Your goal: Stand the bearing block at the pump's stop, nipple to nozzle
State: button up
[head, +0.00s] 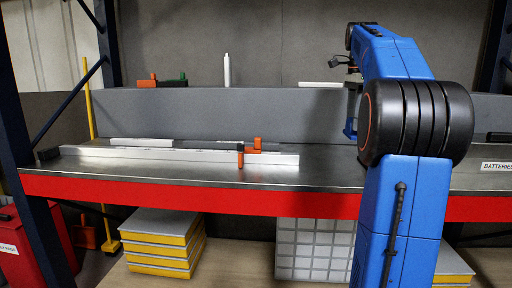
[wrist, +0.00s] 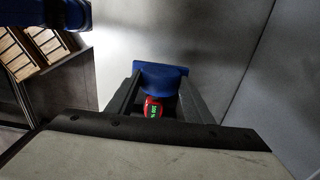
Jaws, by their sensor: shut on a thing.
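In the wrist view my gripper (wrist: 161,78) is shut on a blue piece (wrist: 162,70), which I take to be the bearing block. It has a flat plate and a rounded body between the dark fingers. A red round part with green markings (wrist: 153,108) shows between the fingers, nearer the camera; I cannot tell whether it belongs to the block. No nipple can be made out. In the head view my arm hides most of the gripper; a narrow blue shape (head: 350,128) shows beside it. I cannot identify the pump, its stop or its nozzle.
A pale rail frame (head: 180,154) with orange parts (head: 257,145) lies on the red-edged bench (head: 190,194). A grey ledge (head: 200,102) behind carries orange and green items (head: 160,81) and a white bottle (head: 227,70). Bench in front of the rail is clear.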

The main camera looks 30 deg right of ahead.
jog(key=shift+a, duration=0.1)
jog(key=shift+w+a, duration=0.25)
jog(key=shift+a, duration=0.1)
jog(key=a, duration=0.2)
send_over(339, 165)
notch_tip(339, 165, down, 5)
jog(key=shift+w+d+f, duration=0.1)
jog(key=shift+d+f, duration=0.05)
jog(key=shift+f, duration=1.05)
jog(key=shift+w+d+f, duration=0.1)
jog(key=shift+f, duration=1.1)
jog(key=o, duration=1.6)
jog(key=shift+f, duration=0.1)
